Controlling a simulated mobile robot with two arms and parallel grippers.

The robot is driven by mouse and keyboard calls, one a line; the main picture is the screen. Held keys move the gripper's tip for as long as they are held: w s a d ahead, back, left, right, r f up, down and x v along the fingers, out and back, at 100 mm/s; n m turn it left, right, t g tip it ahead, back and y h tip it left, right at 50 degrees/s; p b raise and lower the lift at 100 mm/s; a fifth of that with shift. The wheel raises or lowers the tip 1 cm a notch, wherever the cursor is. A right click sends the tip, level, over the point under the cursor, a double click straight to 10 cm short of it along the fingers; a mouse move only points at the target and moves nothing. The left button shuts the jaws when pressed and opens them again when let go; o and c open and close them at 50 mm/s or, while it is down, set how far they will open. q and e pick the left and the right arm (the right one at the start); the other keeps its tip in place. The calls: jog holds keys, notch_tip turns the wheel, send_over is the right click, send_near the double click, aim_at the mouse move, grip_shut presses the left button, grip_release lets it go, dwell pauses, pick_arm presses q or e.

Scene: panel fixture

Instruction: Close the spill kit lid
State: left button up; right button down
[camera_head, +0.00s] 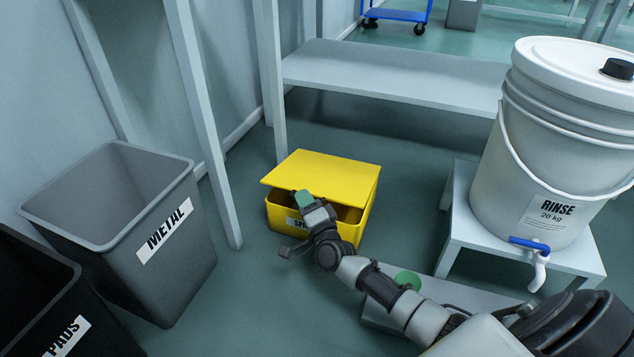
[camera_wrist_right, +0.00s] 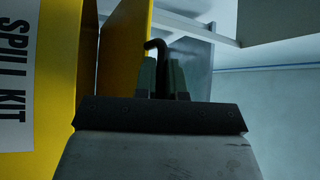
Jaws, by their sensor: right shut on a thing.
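The yellow spill kit box (camera_head: 277,213) stands on the floor, and its yellow lid (camera_head: 335,173) is partly open, with a dark gap at the front. My right gripper (camera_head: 303,198) is at the lid's front edge. In the right wrist view, its green fingers (camera_wrist_right: 165,78) are shut on a dark bent handle (camera_wrist_right: 156,46) beside the yellow lid (camera_wrist_right: 128,45). The box front (camera_wrist_right: 60,80) with its SPILL KIT label shows at the left there. In the head view my gripper and wrist hide part of the box front and label. My left gripper is not in view.
A grey METAL bin (camera_head: 175,265) and a dark PADS bin (camera_head: 60,310) stand at left. A grey shelf (camera_head: 400,80) is behind the box. A white RINSE bucket (camera_head: 540,160) sits on a stand (camera_head: 462,225) at right. A low grey platform (camera_head: 385,318) lies under my right arm.

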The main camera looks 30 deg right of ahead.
jog(key=shift+n, duration=0.6)
jog(key=f, duration=0.4)
jog(key=shift+s+a, duration=0.25)
jog(key=shift+a, duration=0.15)
jog(key=shift+y, duration=0.3)
jog(key=c, duration=1.5)
grip_release()
jog(key=shift+s+a+p, duration=0.1)
jog(key=shift+s+p, duration=0.45)
jog(key=shift+p, duration=0.15)
jog(key=o, duration=0.9)
jog(key=shift+t, duration=0.3)
jog(key=p+v, duration=0.2)
jog(key=v, duration=0.1)
jog(key=p+v, duration=0.1)
jog(key=v, duration=0.1)
jog(key=shift+s+a, duration=0.2)
jog(key=shift+a, duration=0.15)
jog(key=s, duration=0.1)
jog(key=s+d+p, duration=0.1)
jog(key=s, duration=0.1)
jog(key=shift+s+d+f, duration=0.1)
jog(key=shift+s+f, duration=0.05)
jog(key=shift+s, duration=0.15)
jog(key=c, duration=0.9)
jog(key=shift+s+f, duration=0.15)
jog(key=shift+s, duration=0.2)
